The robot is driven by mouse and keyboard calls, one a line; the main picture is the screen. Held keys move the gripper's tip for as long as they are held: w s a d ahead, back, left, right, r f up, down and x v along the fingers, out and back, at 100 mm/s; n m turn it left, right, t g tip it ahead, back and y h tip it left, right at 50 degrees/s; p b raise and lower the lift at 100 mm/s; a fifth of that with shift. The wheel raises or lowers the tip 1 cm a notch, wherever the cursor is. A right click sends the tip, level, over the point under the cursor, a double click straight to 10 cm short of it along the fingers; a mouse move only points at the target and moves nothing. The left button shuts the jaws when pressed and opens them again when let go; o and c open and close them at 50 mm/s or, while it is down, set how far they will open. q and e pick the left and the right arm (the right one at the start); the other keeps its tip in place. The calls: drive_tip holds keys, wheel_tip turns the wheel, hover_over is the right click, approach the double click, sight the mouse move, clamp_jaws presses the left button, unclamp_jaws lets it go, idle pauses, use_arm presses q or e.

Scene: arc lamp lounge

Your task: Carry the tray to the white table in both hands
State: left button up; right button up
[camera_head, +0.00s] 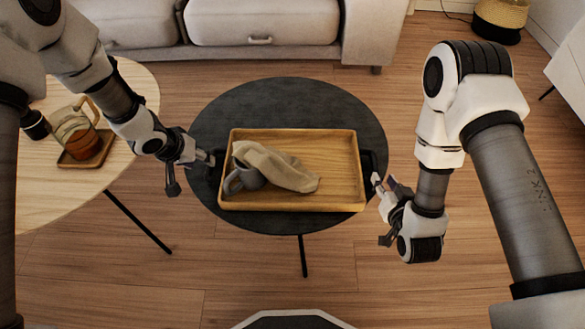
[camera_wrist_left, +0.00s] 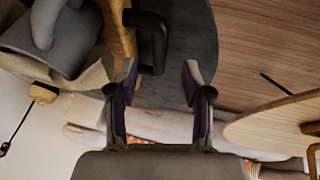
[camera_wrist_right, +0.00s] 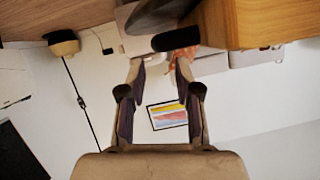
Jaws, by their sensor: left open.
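The wooden tray (camera_head: 335,170) lies flat on a dark round table (camera_head: 285,95). A grey mug (camera_head: 243,180) and a beige cloth (camera_head: 285,167) rest in its left half; the cloth partly covers the mug. The tray has a dark handle at each short end. My left gripper (camera_head: 189,173) is open beside the left handle (camera_wrist_left: 152,38), which shows just ahead of its fingers in the left wrist view. My right gripper (camera_head: 380,209) is open and empty beside the right end; the right handle (camera_wrist_right: 176,40) lies just beyond its fingertips in the right wrist view.
A light wooden table (camera_head: 50,190) at left holds a glass jug (camera_head: 78,135) on a small wooden board. A grey sofa (camera_head: 265,25) stands behind. White furniture (camera_head: 568,65) shows at the right edge; I cannot tell if it is the white table. Open floor lies in front.

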sight(208, 167)
use_arm(q)
drive_tip(key=x, duration=0.5)
drive_tip(key=shift+f, duration=0.3)
use_arm(e)
drive_tip(key=x, duration=0.8)
drive_tip(key=shift+w+f, duration=0.15)
drive_tip(key=shift+w, duration=0.1)
use_arm(q)
drive_tip(key=c, duration=0.7)
use_arm(e)
clamp_jaws()
use_arm(q)
clamp_jaws()
